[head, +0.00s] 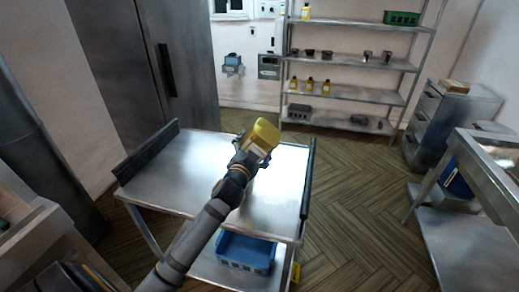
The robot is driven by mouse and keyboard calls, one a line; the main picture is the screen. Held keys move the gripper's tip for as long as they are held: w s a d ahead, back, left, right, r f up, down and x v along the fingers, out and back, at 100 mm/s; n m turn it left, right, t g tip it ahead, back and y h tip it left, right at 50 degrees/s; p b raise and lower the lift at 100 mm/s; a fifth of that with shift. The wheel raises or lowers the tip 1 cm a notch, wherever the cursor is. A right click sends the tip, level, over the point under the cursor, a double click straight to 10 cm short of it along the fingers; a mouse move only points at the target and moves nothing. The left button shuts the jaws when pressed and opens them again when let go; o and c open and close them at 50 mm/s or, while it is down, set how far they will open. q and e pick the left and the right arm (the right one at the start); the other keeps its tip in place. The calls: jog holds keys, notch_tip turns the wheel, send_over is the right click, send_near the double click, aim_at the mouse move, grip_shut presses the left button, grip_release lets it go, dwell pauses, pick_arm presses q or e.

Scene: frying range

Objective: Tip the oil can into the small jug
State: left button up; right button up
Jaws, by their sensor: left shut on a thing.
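My left gripper (241,166) is shut on a yellow oil can (264,136) and holds it over the far part of a steel cart top (186,168). The can looks tilted, with a pale label on its side. The gripper and my arm hide part of the cart behind them. A small dark shape shows just left of the can, too hidden to tell what it is. I cannot make out the small jug for certain; several small metal vessels (367,56) stand on the back shelf. My right gripper is not in view.
The cart has dark raised side rails (148,150) and a blue crate (246,250) on its lower shelf. A metal rack (345,92) with yellow bottles (310,84) and a green crate (401,18) stands at the back. A steel table (481,165) is at right. Floor between is clear.

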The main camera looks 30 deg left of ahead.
pick_arm(q)
jog(key=shift+s+a+r+n, duration=0.15)
jog(key=shift+a+n, duration=0.2)
jog(key=shift+n, duration=0.2)
jog(key=shift+s+a+r+n, duration=0.15)
jog(key=shift+a+n, duration=0.2)
jog(key=shift+n, duration=0.2)
jog(key=shift+w, duration=0.1)
dwell(1.0)
dwell(1.2)
